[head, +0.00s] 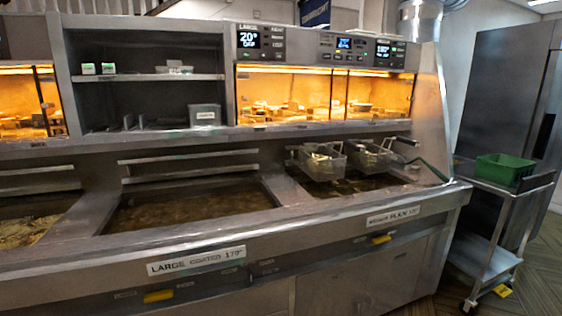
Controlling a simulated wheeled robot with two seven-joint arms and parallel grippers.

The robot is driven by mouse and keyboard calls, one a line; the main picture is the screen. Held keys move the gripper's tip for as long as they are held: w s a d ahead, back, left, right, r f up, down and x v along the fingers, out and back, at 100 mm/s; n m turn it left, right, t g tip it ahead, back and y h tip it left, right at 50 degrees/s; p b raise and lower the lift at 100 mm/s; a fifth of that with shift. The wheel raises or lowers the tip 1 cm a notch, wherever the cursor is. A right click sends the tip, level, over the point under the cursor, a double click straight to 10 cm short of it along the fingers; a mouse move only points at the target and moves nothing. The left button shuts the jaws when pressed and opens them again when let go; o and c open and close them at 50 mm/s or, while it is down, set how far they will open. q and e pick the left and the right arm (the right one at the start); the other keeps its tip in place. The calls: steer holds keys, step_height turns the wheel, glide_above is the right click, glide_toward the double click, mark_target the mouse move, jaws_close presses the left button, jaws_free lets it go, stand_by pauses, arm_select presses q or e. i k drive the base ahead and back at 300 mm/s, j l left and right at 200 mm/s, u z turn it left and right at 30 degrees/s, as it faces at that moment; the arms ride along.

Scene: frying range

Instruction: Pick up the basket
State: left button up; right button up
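Two wire fry baskets hang side by side above the right oil vat (352,186). The left basket (322,165) holds some pale food. The right basket (366,158) also seems to hold something, too small to tell what. A dark handle reaches right from the right basket, and a thin greenish bar (432,170) lies near the vat's right edge. Neither of my grippers shows in the head view.
A large open oil vat (190,206) lies left of the baskets. A lit warming cabinet (290,95) is above and behind them. A steel cart (495,185) with a green bin (503,168) stands right of the fryer. Patterned floor shows at lower right.

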mark_target(321, 163)
steer(key=i+l+u, duration=0.1)
steer(key=l, duration=0.25)
steer(key=i+l+u, duration=0.15)
steer(key=l, duration=0.25)
steer(key=i+l+u, duration=0.1)
steer(key=i+l, duration=0.15)
steer(key=l, duration=0.15)
steer(key=i+l+u, duration=0.1)
steer(key=l, duration=0.3)
steer(key=i+l+u, duration=0.15)
steer(key=l, duration=0.3)
steer(key=i+l+u, duration=0.1)
steer(key=l, duration=0.3)
